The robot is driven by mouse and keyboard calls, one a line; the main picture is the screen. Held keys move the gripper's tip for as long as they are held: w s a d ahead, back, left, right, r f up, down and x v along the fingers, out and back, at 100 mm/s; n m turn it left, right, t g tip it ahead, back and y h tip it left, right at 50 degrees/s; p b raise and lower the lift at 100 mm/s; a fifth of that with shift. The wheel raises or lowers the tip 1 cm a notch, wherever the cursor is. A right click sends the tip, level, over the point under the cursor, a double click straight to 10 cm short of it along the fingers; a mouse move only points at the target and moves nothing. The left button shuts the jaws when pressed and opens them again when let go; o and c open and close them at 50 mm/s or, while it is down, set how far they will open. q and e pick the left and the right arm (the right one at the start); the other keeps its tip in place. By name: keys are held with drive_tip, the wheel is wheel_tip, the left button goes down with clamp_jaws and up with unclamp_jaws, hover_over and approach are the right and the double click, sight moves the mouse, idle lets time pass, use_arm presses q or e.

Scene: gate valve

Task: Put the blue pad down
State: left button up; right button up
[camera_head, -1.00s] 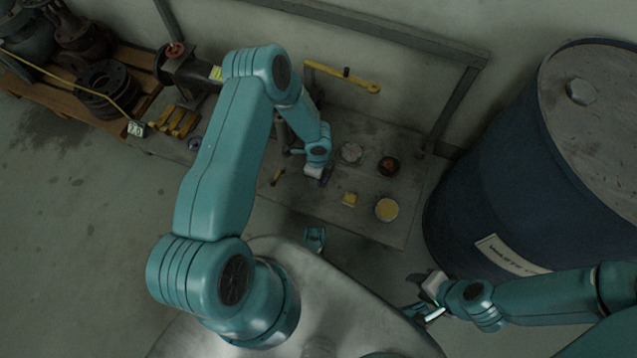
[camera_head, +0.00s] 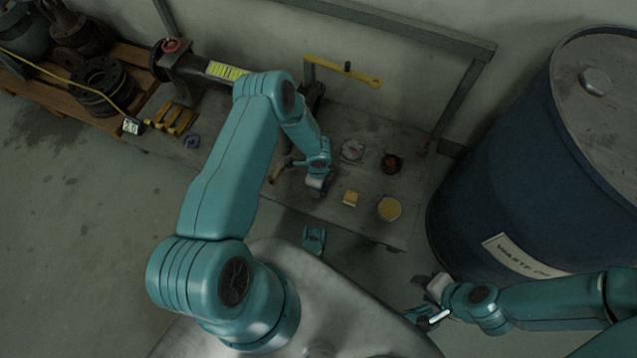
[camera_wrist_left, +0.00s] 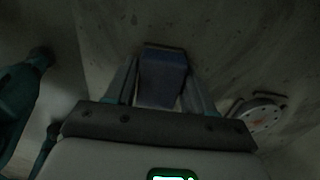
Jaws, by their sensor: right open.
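The blue pad (camera_wrist_left: 162,80) is between the two fingers of my left gripper (camera_wrist_left: 161,88) in the left wrist view, and the fingers touch its sides. In the head view my left gripper (camera_head: 315,187) is low over the grey bench top (camera_head: 370,222), left of the yellow block. The pad is mostly hidden there, and whether it touches the bench I cannot tell. My right gripper (camera_head: 428,316) is open and empty, beside my body at the lower right.
On the bench are a yellow block (camera_head: 350,198), a yellow round tin (camera_head: 389,208), a dark round part (camera_head: 391,163) and a pale gauge-like disc (camera_head: 352,150). A yellow bar (camera_head: 345,74) is behind. A blue drum (camera_head: 500,190) stands at right.

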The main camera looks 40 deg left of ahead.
use_arm(q)
drive_tip(key=o, duration=0.3)
drive_tip(key=shift+r+p, duration=0.3)
wheel_tip(320, 180, up, 11)
drive_tip(key=p, duration=0.4)
drive_tip(key=s+d+r+n+h, duration=0.4)
drive_tip(key=s+d+r+n, duration=0.6)
drive_tip(key=s+d+n, duration=0.4)
drive_tip(key=n, duration=0.3)
drive_tip(key=shift+s+d+n+t, duration=0.15)
drive_tip(key=shift+d+n+t, duration=0.15)
drive_tip(key=shift+d, duration=0.05)
